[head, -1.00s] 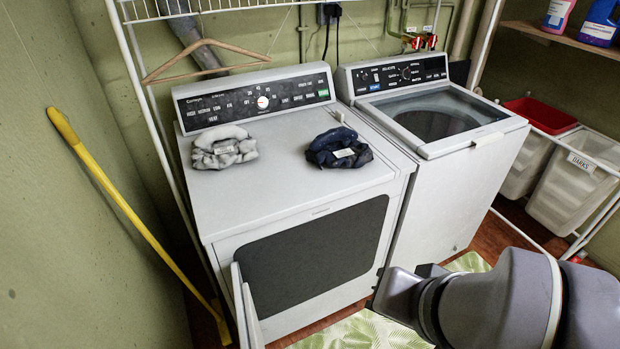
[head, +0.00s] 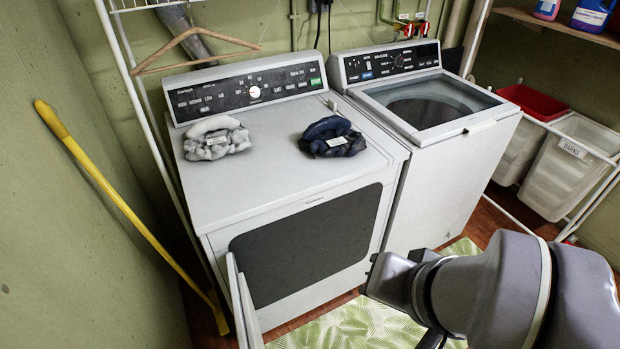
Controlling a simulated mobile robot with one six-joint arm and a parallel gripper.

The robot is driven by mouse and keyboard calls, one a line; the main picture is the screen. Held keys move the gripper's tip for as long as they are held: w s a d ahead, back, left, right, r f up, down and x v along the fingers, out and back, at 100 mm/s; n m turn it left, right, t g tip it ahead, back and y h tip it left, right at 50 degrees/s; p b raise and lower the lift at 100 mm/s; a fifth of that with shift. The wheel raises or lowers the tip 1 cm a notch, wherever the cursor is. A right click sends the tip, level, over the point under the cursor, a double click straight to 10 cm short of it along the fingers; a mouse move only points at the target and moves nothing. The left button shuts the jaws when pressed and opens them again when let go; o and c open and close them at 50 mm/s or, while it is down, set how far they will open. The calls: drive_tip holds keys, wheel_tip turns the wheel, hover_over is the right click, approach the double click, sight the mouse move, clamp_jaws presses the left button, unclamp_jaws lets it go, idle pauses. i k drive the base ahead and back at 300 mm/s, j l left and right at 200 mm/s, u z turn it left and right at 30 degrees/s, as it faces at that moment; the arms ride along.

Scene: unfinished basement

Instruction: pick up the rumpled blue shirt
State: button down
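The rumpled dark blue shirt (head: 333,138) lies bunched on top of the white dryer (head: 255,195), right of its middle and below the control panel. A pale tag shows on its front. A rumpled light grey garment (head: 217,139), also with a pale tag, lies to its left with bare dryer top between them. My arm (head: 490,290) reaches in from the lower right, low in front of the machines and well apart from the shirt. The fingers of my gripper cannot be made out.
The dryer door (head: 243,305) hangs open at the front. A washer (head: 430,150) with a glass lid stands to the right. A wooden hanger (head: 195,48) hangs from a wire rack at the back left. A yellow pole (head: 125,208) leans left. White bins (head: 565,170) stand right.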

sight(329, 134)
drive_tip(key=i+u, duration=0.1)
drive_tip(key=i, duration=0.45)
drive_tip(key=i+l+u, duration=0.1)
drive_tip(key=i, duration=0.45)
drive_tip(key=i+l+u, duration=0.1)
drive_tip(key=i, duration=0.45)
